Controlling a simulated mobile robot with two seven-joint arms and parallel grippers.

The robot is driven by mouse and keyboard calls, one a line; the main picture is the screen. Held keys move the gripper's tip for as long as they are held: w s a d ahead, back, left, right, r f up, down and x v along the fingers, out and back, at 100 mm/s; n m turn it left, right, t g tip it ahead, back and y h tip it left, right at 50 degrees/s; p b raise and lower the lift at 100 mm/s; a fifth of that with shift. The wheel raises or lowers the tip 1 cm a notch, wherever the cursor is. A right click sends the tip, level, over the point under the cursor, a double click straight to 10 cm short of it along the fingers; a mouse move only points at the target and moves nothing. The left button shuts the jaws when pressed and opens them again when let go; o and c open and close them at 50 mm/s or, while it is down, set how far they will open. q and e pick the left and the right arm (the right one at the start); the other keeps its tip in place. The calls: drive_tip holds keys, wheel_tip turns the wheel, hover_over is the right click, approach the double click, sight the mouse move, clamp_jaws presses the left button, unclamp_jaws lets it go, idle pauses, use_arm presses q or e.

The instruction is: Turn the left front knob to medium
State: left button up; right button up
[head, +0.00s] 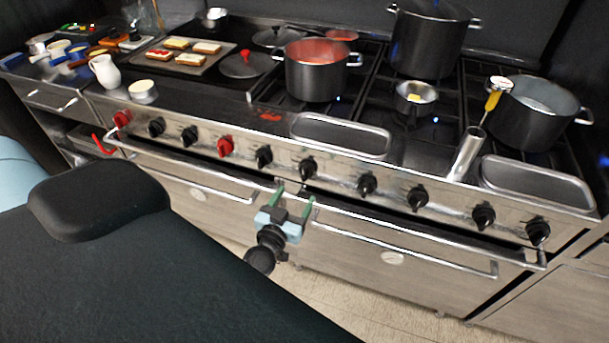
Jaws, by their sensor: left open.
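A row of knobs runs along the steel front of the stove. Two are red, one at the far left (122,118) and one further right (225,146); the others are black. Black knobs near the middle include one (264,157) and another to its right (307,168). Which one is the left front knob I cannot tell from labels. My left gripper (294,197) has green fingers that are apart and empty. It shows in front of the oven handle bar, just below the middle knobs in the picture, touching none that I can see. My right gripper is out of view.
A long handle bar (400,222) runs below the knobs. A pot of red sauce (316,80), a tall dark pot (430,40), another pot (532,115) and a small pan (415,97) stand on the stove. A white pitcher (105,71) stands at left. Floor shows below.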

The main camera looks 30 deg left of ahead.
sight(303, 175)
use_arm(q)
drive_tip(key=shift+n+y, duration=0.3)
drive_tip(key=shift+y, duration=0.2)
drive_tip(key=x, duration=0.5)
drive_tip(key=b+x, duration=0.1)
drive_tip(key=x, duration=0.1)
drive_tip(key=shift+a, duration=0.35)
drive_tip(key=shift+w+a, duration=0.15)
drive_tip(key=shift+w, duration=0.45)
drive_tip(key=shift+w+r, duration=0.1)
drive_tip(key=shift+w, duration=0.05)
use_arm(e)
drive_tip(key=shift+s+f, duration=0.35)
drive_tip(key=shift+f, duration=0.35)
use_arm(q)
drive_tip(key=c, duration=1)
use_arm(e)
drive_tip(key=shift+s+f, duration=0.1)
